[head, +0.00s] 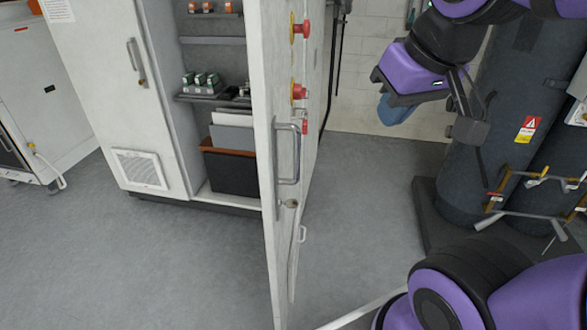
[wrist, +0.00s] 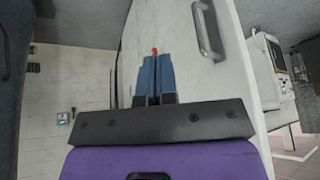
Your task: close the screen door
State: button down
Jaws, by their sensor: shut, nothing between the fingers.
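The open screen door (head: 267,130) is a tall pale panel seen nearly edge-on in the middle of the head view, swung out from the cabinet. Its face carries red knobs (head: 299,92) and a grey pull handle (head: 289,153). In the wrist view the door (wrist: 190,75) fills the middle, with a handle (wrist: 208,30) at upper right. My gripper (head: 393,110) is right of the door in the head view, apart from it there. In the wrist view its blue fingers (wrist: 154,76) are together and empty, in front of the door. A small red spot shows beyond their tips.
The open cabinet (head: 210,110) has shelves and a dark bin (head: 230,172). A closed door with a vent (head: 138,168) is on its left. Dark grey tanks (head: 515,130) with yellow-handled valves stand at right. Grey floor (head: 345,205) is clear between door and tanks.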

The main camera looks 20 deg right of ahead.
jog(key=m+t+y, duration=0.4)
jog(key=m+y, duration=1.2)
jog(key=m, duration=0.8)
send_near(283, 163)
jog(key=shift+h, duration=0.3)
jog(key=x, duration=0.7)
jog(key=shift+w+a+r, duration=0.1)
jog(key=shift+w+a, duration=0.1)
jog(key=shift+a, duration=0.05)
jog(key=shift+w+a, duration=0.1)
